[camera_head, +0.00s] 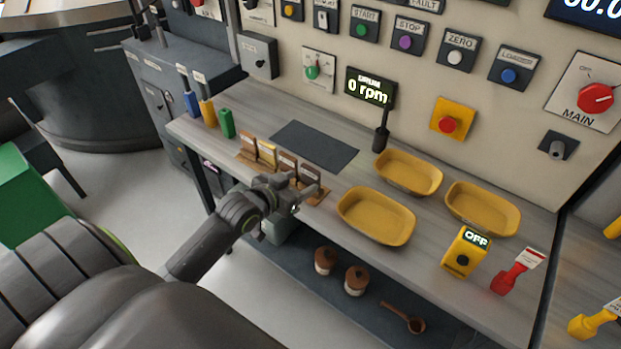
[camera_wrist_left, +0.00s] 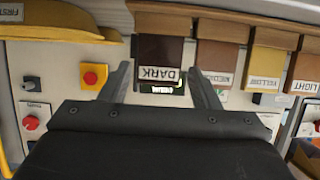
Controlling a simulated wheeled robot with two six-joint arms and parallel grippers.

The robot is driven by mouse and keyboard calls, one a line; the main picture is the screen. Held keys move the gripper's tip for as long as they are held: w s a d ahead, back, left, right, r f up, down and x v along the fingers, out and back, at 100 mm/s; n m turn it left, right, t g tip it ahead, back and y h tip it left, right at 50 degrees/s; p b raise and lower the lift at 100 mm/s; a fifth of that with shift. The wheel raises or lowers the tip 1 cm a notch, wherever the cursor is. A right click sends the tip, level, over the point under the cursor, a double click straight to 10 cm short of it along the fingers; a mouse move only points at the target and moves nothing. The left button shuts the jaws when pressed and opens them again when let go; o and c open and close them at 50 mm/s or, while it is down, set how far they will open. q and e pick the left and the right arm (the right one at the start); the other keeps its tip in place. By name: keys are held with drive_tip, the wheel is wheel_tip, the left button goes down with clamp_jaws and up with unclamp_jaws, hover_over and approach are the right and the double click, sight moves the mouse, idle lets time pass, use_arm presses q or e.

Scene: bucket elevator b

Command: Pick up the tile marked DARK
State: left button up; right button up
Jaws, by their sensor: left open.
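The tile marked DARK (camera_wrist_left: 160,50) is a dark brown block with a white label, in the wooden rack (camera_wrist_left: 195,22). In the head view this tile (camera_head: 309,174) is the rightmost of the row, partly hidden by my gripper. My left gripper (camera_head: 303,196) is open and empty at the front of the rack. In the wrist view the left gripper's fingers (camera_wrist_left: 160,82) stand apart, one to each side of the DARK label; I cannot tell whether they touch the tile. The MEDIUM tile (camera_wrist_left: 217,55), YELLOW tile (camera_wrist_left: 266,62) and LIGHT tile (camera_wrist_left: 303,74) sit beside it.
Yellow trays (camera_head: 376,216) stand on the bench right of the rack. A dark mat (camera_head: 315,145) lies behind it. A yellow OFF box (camera_head: 465,252) is near the front right edge. Jars (camera_head: 356,280) stand on the lower shelf.

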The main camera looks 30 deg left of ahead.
sight(309, 178)
use_arm(q)
drive_tip(key=x, duration=0.4)
drive_tip(key=shift+f+p, duration=0.1)
drive_tip(key=shift+p, duration=0.2)
drive_tip(key=c, duration=0.7)
drive_tip(key=shift+o, duration=0.2)
